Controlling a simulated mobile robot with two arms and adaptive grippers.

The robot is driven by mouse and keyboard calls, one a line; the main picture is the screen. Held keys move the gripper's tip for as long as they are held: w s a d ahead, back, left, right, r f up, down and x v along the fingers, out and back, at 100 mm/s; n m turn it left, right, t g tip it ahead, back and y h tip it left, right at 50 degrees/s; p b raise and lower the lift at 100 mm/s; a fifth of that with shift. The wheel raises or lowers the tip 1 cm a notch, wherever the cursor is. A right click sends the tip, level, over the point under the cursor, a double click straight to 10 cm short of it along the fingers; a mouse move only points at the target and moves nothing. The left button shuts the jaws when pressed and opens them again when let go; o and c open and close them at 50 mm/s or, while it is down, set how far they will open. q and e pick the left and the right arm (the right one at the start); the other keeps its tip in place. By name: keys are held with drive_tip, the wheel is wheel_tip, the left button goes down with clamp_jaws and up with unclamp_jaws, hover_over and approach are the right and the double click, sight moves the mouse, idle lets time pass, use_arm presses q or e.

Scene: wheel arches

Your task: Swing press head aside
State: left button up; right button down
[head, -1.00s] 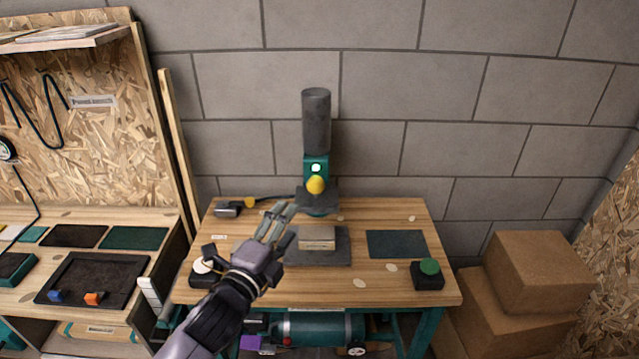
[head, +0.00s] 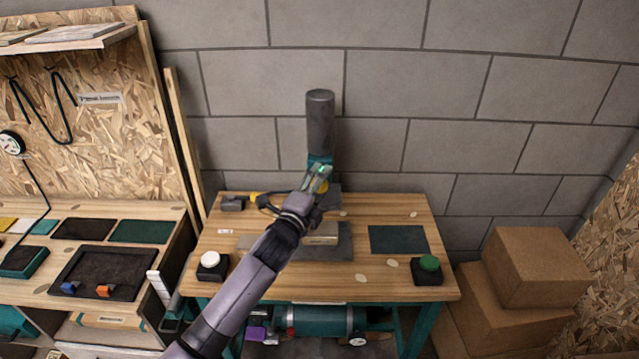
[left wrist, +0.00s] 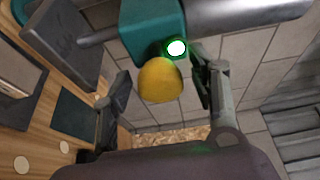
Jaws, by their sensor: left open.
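The press head (head: 319,125) is a dark grey upright cylinder on a teal block, standing over the back of the wooden table. Its teal block (left wrist: 152,32), a small lit green-rimmed lamp (left wrist: 176,48) and a yellow knob (left wrist: 160,80) show in the left wrist view. My left gripper (head: 318,178) is open at the front of the press head and hides much of the knob in the head view. In the left wrist view, its fingers (left wrist: 160,98) stand on either side of the knob; contact is not clear. My right gripper is not in view.
The wooden table (head: 385,210) bears a white button (head: 210,259), a green button (head: 429,262), a dark mat (head: 398,240) and a pale block (head: 322,236) on a grey plate. Cardboard boxes (head: 540,268) stand at right; a workbench (head: 165,210) stands at left.

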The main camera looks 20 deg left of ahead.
use_arm(q)
clamp_jaws()
idle(0.7)
